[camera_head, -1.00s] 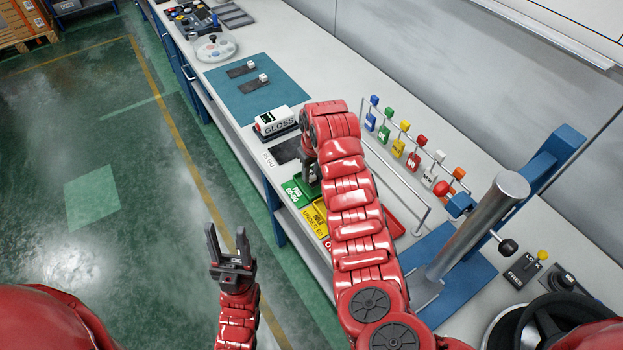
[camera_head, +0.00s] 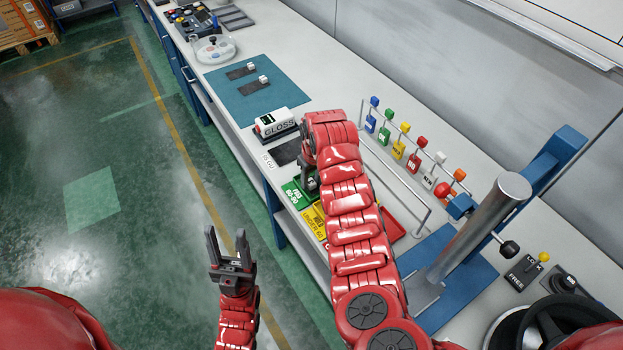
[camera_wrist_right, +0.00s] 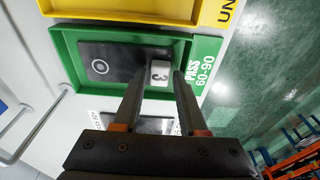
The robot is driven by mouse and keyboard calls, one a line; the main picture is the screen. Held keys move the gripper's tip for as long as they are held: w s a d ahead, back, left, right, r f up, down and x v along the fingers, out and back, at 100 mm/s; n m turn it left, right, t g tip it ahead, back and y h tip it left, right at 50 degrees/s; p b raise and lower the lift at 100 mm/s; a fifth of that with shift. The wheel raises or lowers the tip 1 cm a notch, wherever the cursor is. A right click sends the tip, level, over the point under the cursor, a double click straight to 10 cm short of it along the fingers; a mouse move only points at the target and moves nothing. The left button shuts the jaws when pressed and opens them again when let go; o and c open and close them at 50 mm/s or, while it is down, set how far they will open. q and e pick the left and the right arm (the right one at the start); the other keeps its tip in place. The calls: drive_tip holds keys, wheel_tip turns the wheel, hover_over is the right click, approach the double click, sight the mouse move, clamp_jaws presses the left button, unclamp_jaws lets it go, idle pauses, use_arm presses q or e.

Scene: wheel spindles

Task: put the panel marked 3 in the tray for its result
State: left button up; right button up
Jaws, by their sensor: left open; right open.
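The panel marked 3 (camera_wrist_right: 110,62) is a dark plate with a ring mark and a white tag reading 3. In the right wrist view it lies inside the green tray (camera_wrist_right: 66,65), labelled PASS 60-90. My right gripper (camera_wrist_right: 157,76) is open, with its fingers on either side of the white tag. In the head view the green tray (camera_head: 291,194) is partly hidden by my right gripper (camera_head: 309,184), and the panel is hidden there. My left gripper (camera_head: 229,242) is open and empty, over the floor off the bench's front side.
A yellow tray (camera_head: 313,220) adjoins the green one, with a red tray (camera_head: 392,226) partly behind my arm. The GLOSS meter (camera_head: 275,124) and a dark plate (camera_head: 287,152) are nearby. A blue mat (camera_head: 257,101) holds two tagged panels. A rack of coloured tags (camera_head: 398,148) stands behind.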

drive_tip(key=r, duration=0.1)
drive_tip(key=r+b, duration=0.1)
drive_tip(key=r, duration=0.1)
drive_tip(key=r+b, duration=0.1)
drive_tip(key=r, duration=0.1)
drive_tip(key=shift+s+d+r, duration=0.1)
drive_tip(key=shift+s+d, duration=0.15)
wheel_tip(320, 180, up, 6)
drive_tip(key=p, duration=0.1)
drive_tip(key=shift+s+d+r, duration=0.25)
drive_tip(key=shift+s+d, duration=0.05)
drive_tip(key=shift+s, duration=0.15)
